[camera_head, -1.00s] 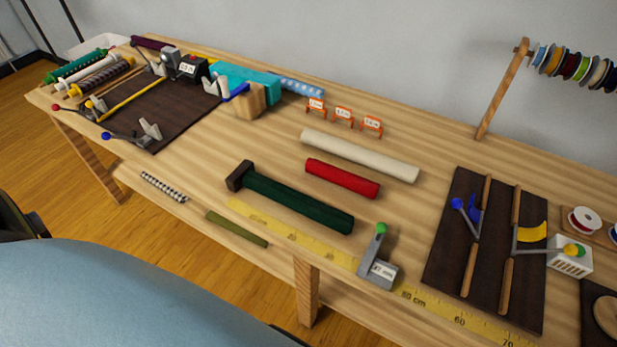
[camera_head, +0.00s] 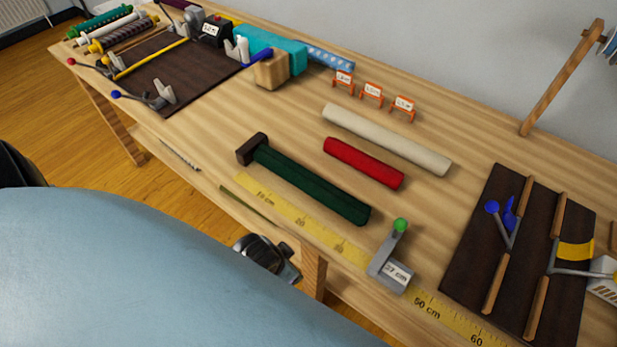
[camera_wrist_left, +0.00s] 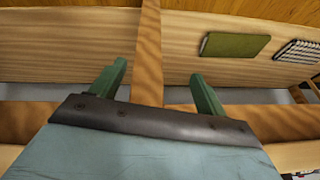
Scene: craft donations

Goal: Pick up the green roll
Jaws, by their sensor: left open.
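The dark green roll (camera_head: 312,187) lies on the wooden table beside a yellow measuring tape (camera_head: 290,215). Its left end meets a dark brown block (camera_head: 251,149). My left gripper (camera_wrist_left: 158,75) is open and empty in the left wrist view, its two green fingers apart. A wooden table leg shows between and beyond them. In the head view, a dark grey part beside the table leg (camera_head: 313,265) looks like part of my arm, below the tabletop's front edge. The green roll is not recognisable in the left wrist view. My right gripper is not in view.
A red roll (camera_head: 364,162) and a cream roll (camera_head: 386,138) lie behind the green one. A grey stop with a green knob (camera_head: 400,225) stands on the tape. An olive-green piece (camera_wrist_left: 235,46) and a checkered one (camera_wrist_left: 298,51) lie on the lower shelf.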

